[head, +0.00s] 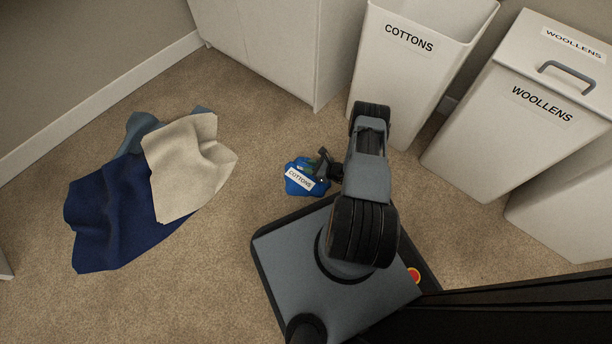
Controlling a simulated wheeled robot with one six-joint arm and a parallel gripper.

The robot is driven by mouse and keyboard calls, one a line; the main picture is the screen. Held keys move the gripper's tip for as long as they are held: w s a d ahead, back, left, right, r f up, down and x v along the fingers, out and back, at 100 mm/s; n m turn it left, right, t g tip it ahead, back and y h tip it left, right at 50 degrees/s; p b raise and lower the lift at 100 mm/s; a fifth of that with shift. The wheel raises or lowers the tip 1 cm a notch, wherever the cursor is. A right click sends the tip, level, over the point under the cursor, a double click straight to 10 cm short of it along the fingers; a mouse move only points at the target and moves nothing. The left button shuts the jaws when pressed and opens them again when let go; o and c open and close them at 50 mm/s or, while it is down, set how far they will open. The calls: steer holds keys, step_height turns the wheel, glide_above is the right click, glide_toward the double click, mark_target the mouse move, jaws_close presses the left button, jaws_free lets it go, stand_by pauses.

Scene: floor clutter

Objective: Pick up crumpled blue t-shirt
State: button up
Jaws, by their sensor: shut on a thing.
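The crumpled blue t-shirt (294,187) is a small bright blue bundle with a white label reading COTTONS. It is at the middle of the head view, just beyond my base. My gripper (322,168) reaches it from the right and is shut on it. The fingers cover part of its upper right side. I cannot tell whether the shirt touches the carpet or is slightly raised.
A dark blue cloth (115,215), a cream cloth (185,165) and a grey-blue piece (138,130) lie heaped at left. An open COTTONS bin (395,75) and a lidded WOOLLENS bin (510,120) stand behind right. A white cabinet (265,45) is at the back. Carpet between heap and shirt is clear.

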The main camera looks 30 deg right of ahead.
jaws_close()
steer(key=shift+r, duration=0.1)
